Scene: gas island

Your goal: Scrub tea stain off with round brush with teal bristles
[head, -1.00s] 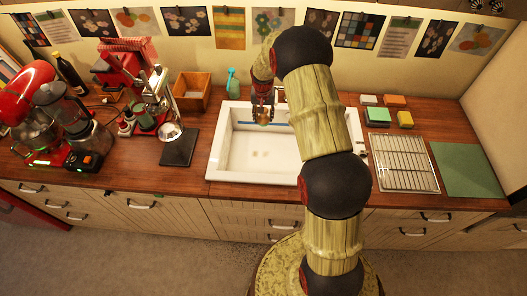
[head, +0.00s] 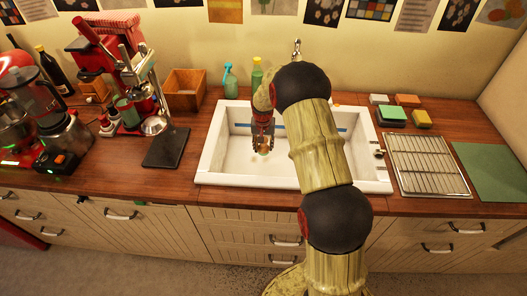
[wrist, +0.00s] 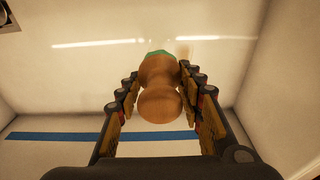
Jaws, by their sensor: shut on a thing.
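My gripper (head: 264,146) is down inside the white sink (head: 212,160), pointing at its floor. It is shut on the round brush (wrist: 160,100), whose turned wooden handle sits between the two fingers in the wrist view. A little of the teal bristles (wrist: 160,53) shows beyond the wood, towards the sink floor. I cannot tell whether the bristles touch the floor. A faint brownish tea stain (wrist: 184,50) shows on the floor just right of the bristles. The brush hides part of the floor there.
The sink's walls stand around my gripper. The tap (head: 296,48) is behind. Bottles, a wooden box (head: 184,88) and a black-based stand (head: 166,148) are at left. Sponges (head: 392,115), a wire rack (head: 426,165) and a green mat (head: 490,170) are at right.

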